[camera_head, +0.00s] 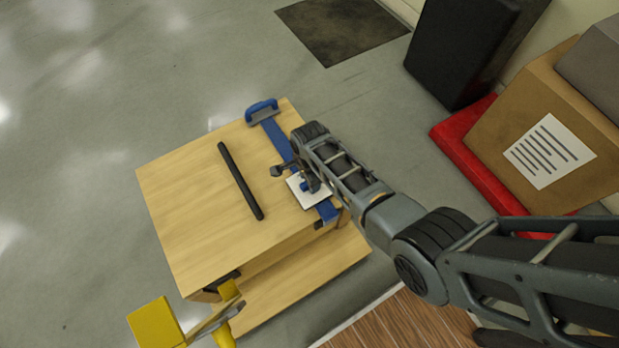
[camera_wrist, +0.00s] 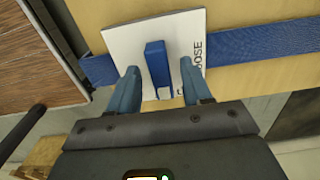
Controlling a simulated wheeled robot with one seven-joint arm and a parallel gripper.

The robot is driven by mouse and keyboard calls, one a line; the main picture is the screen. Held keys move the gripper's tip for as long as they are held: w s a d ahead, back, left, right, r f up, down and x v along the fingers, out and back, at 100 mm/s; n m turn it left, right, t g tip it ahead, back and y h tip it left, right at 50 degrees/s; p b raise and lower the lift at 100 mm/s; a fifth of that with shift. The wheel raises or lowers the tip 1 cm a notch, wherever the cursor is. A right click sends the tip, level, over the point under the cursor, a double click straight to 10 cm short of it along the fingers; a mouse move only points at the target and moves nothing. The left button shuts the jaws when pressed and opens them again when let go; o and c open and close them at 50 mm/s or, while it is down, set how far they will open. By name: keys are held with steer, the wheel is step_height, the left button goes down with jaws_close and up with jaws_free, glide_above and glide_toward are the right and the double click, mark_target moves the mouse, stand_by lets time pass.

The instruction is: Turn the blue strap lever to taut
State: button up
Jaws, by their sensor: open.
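The blue strap lever (camera_wrist: 156,62) stands on a white plate (camera_wrist: 120,40) in the wrist view. Printed letters reading "OOSE" run along the plate's right side; the rest of the lettering is hidden. A blue strap (camera_wrist: 250,42) passes under the plate and across the wooden box. My gripper (camera_wrist: 160,68) is open, with one finger on each side of the lever; I cannot tell whether they touch it. In the head view, my gripper (camera_head: 303,184) is low over the white plate (camera_head: 309,198), and my arm hides part of the plate and strap (camera_head: 273,135).
The wooden box (camera_head: 185,215) carries a black bar (camera_head: 240,181) and a blue end fitting (camera_head: 262,108). A yellow object (camera_head: 155,324) stands at its near left corner. Cartons (camera_head: 545,130), a red base (camera_head: 475,160) and a black case (camera_head: 462,50) stand at right. Floor at left is clear.

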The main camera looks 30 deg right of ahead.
step_height(320, 180, up, 8)
steer(key=shift+f+p, duration=0.2)
steer(key=shift+p, duration=0.9)
